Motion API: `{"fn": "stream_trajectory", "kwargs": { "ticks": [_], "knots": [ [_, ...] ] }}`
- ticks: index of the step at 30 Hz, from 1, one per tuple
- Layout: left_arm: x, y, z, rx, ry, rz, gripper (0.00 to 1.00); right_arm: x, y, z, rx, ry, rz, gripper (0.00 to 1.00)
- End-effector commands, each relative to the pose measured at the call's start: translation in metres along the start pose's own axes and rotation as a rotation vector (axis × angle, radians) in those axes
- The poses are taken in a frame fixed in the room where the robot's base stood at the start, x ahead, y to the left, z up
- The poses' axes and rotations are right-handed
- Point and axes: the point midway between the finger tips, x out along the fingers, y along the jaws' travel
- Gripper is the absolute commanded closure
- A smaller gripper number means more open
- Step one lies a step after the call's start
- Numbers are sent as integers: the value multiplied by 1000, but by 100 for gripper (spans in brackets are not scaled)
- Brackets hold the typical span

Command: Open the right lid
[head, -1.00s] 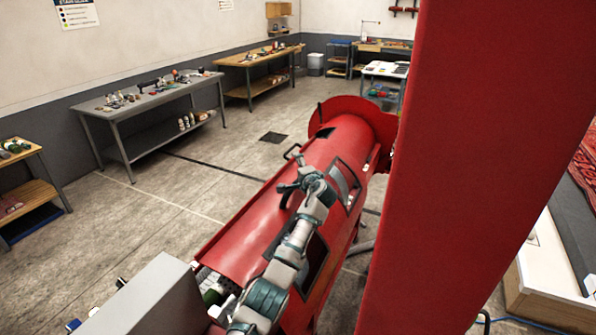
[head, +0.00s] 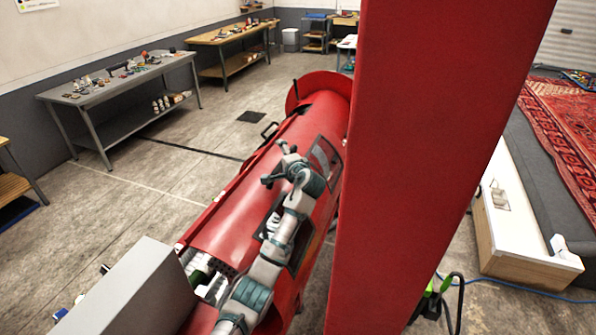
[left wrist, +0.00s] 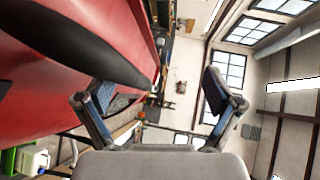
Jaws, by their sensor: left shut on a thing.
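A long red cylindrical machine (head: 245,205) with curved red lid panels runs from the lower middle to the back of the head view. My left gripper (head: 274,165) is over its upper side, beside a window in the red shell. In the left wrist view, a thick black handle (left wrist: 75,42) lies along the red surface (left wrist: 35,85), close to one finger of my left gripper (left wrist: 155,88). The fingers look spread there, and the contact with the handle is partly hidden. Another black handle (head: 269,131) stands farther back on the machine. My right gripper is not in view.
A broad red column (head: 425,170) blocks the middle right of the head view. A grey box (head: 135,290) is at the lower left. Workbenches (head: 120,75) line the left wall, with clear floor (head: 150,190) before them. Red rugs (head: 565,130) lie at the right.

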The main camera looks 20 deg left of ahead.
Motion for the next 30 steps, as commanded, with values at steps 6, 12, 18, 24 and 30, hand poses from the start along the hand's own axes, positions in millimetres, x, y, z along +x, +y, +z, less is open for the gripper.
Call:
{"fn": "stream_trajectory", "kwargs": {
  "ticks": [6, 12, 18, 24, 30],
  "knots": [
    [-24, -25, 4, -13, 2, -52, 28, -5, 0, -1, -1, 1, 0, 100],
    [-36, -23, 7, -15, 1, -52, 28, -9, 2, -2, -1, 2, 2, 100],
    [-48, -16, 6, -14, 1, -42, 52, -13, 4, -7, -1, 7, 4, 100],
    [-62, -8, -4, -6, 0, -34, 52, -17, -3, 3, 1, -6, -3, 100],
    [-81, -6, -6, -6, 0, -34, 52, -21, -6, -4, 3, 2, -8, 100]
  ]
}}
